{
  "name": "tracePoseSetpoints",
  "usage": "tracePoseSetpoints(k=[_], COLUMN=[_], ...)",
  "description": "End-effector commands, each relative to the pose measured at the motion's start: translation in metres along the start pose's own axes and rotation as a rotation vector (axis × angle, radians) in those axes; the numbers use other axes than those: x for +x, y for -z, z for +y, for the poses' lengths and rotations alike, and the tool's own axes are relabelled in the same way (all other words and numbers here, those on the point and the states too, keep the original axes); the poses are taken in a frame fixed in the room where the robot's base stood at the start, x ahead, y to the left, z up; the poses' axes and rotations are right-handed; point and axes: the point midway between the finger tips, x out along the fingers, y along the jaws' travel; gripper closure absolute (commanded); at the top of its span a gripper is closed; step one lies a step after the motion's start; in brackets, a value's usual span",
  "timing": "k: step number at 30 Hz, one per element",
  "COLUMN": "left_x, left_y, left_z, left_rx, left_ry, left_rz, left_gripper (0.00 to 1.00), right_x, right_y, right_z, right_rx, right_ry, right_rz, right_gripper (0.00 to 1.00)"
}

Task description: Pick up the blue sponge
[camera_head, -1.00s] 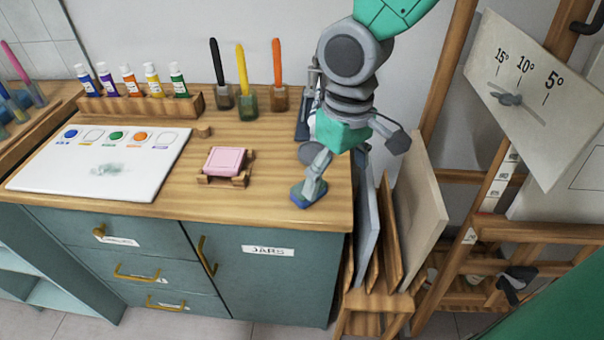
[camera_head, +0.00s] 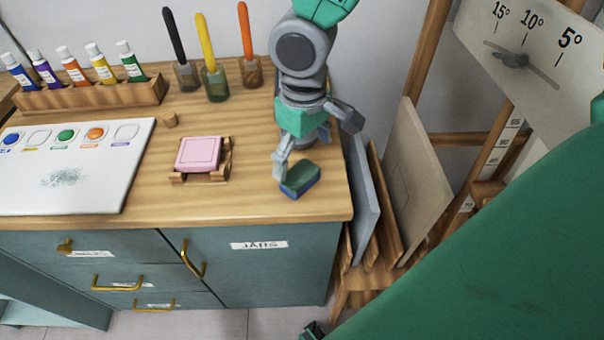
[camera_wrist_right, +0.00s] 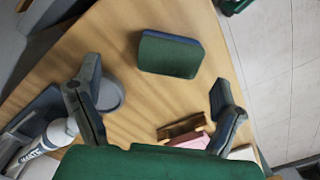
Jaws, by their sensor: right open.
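The sponge (camera_head: 300,179) has a green top and a blue lower side. It lies on the wooden counter near its right end in the head view. My right gripper (camera_head: 312,142) is open, with one finger beside the sponge's left end and the other up to the right; whether that finger touches the sponge is unclear. My left gripper is not in view.
A pink block (camera_head: 198,154) sits in a wooden holder left of the sponge. Jars with brushes (camera_head: 215,84) and a paint-tube rack (camera_head: 95,97) stand behind. A white palette board (camera_head: 70,180) lies left. Boards (camera_head: 362,205) lean beyond the counter's right edge.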

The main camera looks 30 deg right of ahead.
Motion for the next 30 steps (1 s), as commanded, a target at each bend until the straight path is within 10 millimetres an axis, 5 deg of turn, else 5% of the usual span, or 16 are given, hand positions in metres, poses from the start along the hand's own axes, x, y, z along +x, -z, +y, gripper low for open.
tracePoseSetpoints(k=[10,20,24,30], left_x=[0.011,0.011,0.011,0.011], left_y=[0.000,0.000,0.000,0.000], left_z=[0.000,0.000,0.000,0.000], left_rx=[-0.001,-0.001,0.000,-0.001], left_ry=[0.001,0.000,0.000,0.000], left_rz=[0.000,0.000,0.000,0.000], left_gripper=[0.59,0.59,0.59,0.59], right_x=[0.046,0.052,0.052,0.052], right_y=[0.001,0.000,0.001,0.001], right_z=[-0.003,-0.001,-0.003,-0.004], right_rx=[-0.003,-0.002,-0.002,-0.002], right_ry=[-0.001,0.002,0.000,-0.002], right_rz=[-0.002,0.001,0.000,0.000], right_gripper=[0.11,0.11,0.42,0.47])
